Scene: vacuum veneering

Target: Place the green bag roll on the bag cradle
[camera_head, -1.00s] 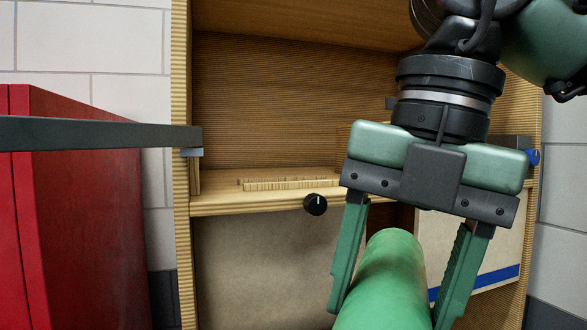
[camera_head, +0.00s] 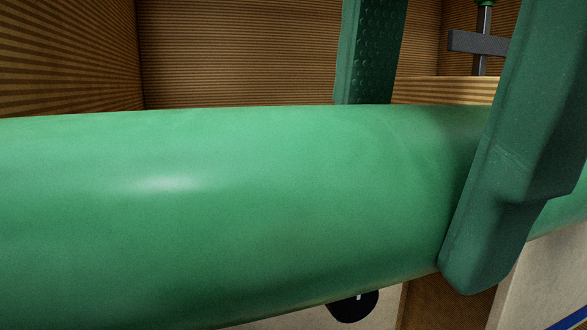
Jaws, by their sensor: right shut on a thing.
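The green bag roll (camera_head: 200,200) lies across nearly the whole width of the head view, very close to the camera. Its left end runs out of the picture. My right gripper (camera_head: 424,190) is shut on it, with one green finger behind the roll and the other in front, towards the right. The roll hides the tip of the rear finger. My left gripper is not in view. I cannot make out the bag cradle; the roll covers much of the scene.
A wooden cabinet with ribbed inner walls (camera_head: 240,50) stands behind the roll. A dark grey bar on an upright rod (camera_head: 480,43) is at the upper right. A black knob (camera_head: 352,306) shows below the roll.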

